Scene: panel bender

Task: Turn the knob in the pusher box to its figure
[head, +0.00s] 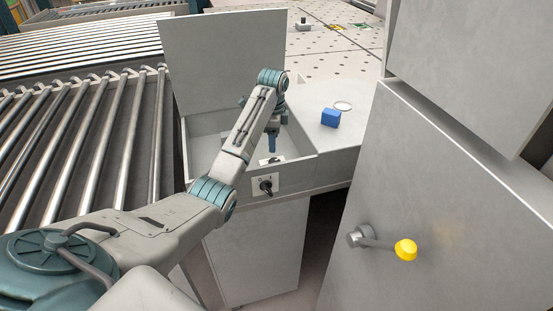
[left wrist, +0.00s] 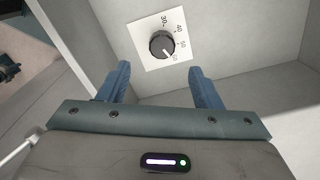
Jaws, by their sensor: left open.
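The pusher box (head: 202,149) is a grey open box with its lid raised at the back. My left arm reaches over it from the left, and my left gripper (head: 271,143) points down into it. In the left wrist view the knob (left wrist: 162,44) is black and round, on a white plate (left wrist: 149,29) with the figures 30, 40, 50 and 60. Its white mark points to the lower right, near 60. The open fingers of my left gripper (left wrist: 158,88) are apart from the knob, with the knob ahead of the gap. My right gripper is not in view.
A black rotary switch (head: 266,186) sits on the box's outer front. A blue block (head: 331,117) and a white ring (head: 343,106) lie on the surface to the right. A grey door with a yellow-tipped handle (head: 405,249) stands at right; rollers (head: 85,150) are at left.

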